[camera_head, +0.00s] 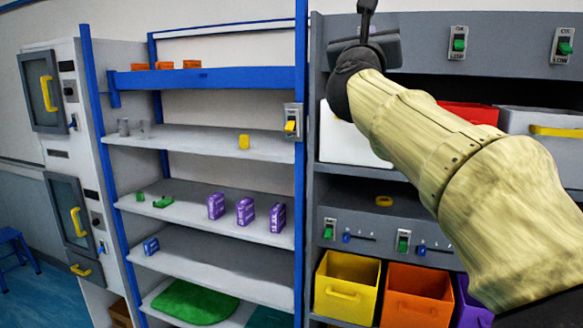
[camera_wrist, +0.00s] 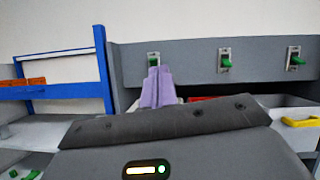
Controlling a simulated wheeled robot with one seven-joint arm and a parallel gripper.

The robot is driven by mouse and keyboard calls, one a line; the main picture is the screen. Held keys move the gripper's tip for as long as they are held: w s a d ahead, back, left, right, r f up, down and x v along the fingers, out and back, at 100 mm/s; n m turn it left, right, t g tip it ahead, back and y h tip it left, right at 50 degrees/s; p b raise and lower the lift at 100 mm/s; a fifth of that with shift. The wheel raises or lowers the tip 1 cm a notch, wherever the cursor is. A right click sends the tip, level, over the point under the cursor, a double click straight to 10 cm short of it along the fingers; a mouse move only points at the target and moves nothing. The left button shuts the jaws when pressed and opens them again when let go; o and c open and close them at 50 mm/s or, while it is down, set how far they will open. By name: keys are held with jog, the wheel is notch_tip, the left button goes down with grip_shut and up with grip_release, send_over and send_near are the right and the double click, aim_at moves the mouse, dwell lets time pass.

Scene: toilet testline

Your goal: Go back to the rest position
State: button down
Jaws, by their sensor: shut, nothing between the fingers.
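My arm reaches in from the right edge of the head view, slanting up and to the left. My gripper (camera_head: 368,8) is raised at the top centre, in front of the grey unit's upper part. In the wrist view my gripper's (camera_wrist: 157,75) lavender fingers are together and nothing is held between them. They point toward the grey switch panel (camera_wrist: 190,65) and the wall behind it. Part of the grey unit is hidden behind my arm.
Yellow (camera_head: 346,290) and orange (camera_head: 417,297) bins sit low on the right. A blue stool (camera_head: 14,250) stands far left.

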jog(key=w+a+f+n+g+y, duration=0.1)
jog(key=w+f+n+g+y, duration=0.15)
jog(key=f+n, duration=0.5)
jog(key=w+a+f+n+g+y+b, duration=0.1)
jog(key=f+n+y, duration=0.3)
jog(key=f, duration=0.7)
jog(key=w+a+f+n+g+y, duration=0.1)
jog(key=a+f+n+g, duration=0.1)
jog(key=f+n, duration=0.7)
jog(key=s+d+f+n+g, duration=0.1)
jog(key=s+f+n+g, duration=0.25)
jog(key=f, duration=0.65)
jog(key=s+f+n+g, duration=0.2)
jog(key=s+f+n, duration=0.15)
jog(key=f, duration=0.65)
jog(key=s+d+f+n+g, duration=0.2)
jog(key=s+f+n+g, duration=0.2)
jog(key=s+f, duration=0.5)
jog(key=s+d+f+n+g+b, duration=0.1)
jog(key=s+f+n+g, duration=0.3)
jog(key=s+f, duration=0.5)
jog(key=shift+s+d+f+n, duration=0.3)
jog(key=shift+s+d+n, duration=0.45)
jog(key=shift+s+n, duration=0.25)
jog(key=shift+w, duration=0.1)
